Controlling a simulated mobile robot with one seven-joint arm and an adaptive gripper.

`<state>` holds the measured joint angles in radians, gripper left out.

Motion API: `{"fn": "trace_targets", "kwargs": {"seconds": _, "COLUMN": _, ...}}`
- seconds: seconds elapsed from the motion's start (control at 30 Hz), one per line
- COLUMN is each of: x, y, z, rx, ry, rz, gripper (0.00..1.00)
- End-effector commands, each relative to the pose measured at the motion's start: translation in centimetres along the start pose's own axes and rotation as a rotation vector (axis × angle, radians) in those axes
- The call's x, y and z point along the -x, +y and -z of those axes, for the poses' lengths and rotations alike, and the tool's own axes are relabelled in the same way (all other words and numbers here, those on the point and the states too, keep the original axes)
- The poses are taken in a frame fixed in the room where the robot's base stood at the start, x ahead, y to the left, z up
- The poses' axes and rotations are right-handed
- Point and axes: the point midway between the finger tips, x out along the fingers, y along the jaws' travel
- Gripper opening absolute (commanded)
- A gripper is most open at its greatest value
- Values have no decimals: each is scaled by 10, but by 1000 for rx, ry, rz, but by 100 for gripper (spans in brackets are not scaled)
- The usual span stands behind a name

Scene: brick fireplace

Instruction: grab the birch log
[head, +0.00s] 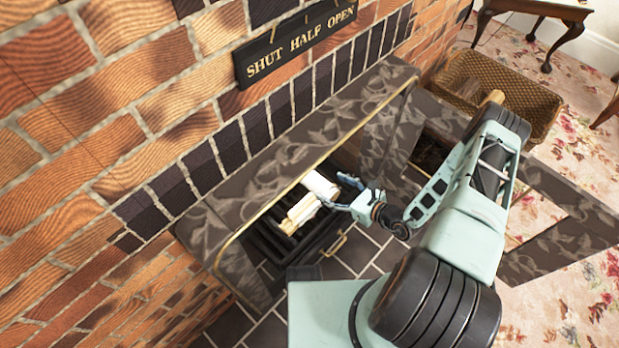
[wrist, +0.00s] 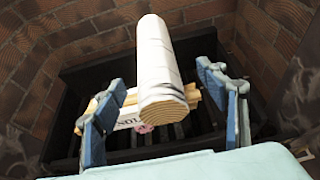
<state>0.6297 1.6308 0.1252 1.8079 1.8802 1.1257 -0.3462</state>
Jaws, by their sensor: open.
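The birch log (wrist: 160,62), white-barked with a pale ringed cut end, lies on top of other pieces in the fireplace grate (wrist: 75,85). In the head view the log (head: 320,184) is at the top of the small pile. My gripper (wrist: 160,82) is open, with one finger on each side of the log's near end; gaps show on both sides. In the head view my gripper (head: 346,193) reaches in from the right. Whether the fingers reach past the log's end cannot be told. Part of the pile is hidden beneath the log.
Pale wood pieces (head: 300,212) lie under the log, with a lettered white item (wrist: 128,119) among them. The dark stone surround (head: 250,192) overhangs the opening. A wicker basket (head: 540,98) stands right on the floral carpet. A sign (head: 300,42) hangs above.

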Motion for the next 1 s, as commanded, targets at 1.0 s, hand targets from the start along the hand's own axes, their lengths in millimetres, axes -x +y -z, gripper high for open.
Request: {"fn": "trace_targets", "kwargs": {"seconds": 1.0, "x": -87, "y": 6, "z": -1, "rx": 3, "ry": 2, "rz": -3, "gripper": 55}}
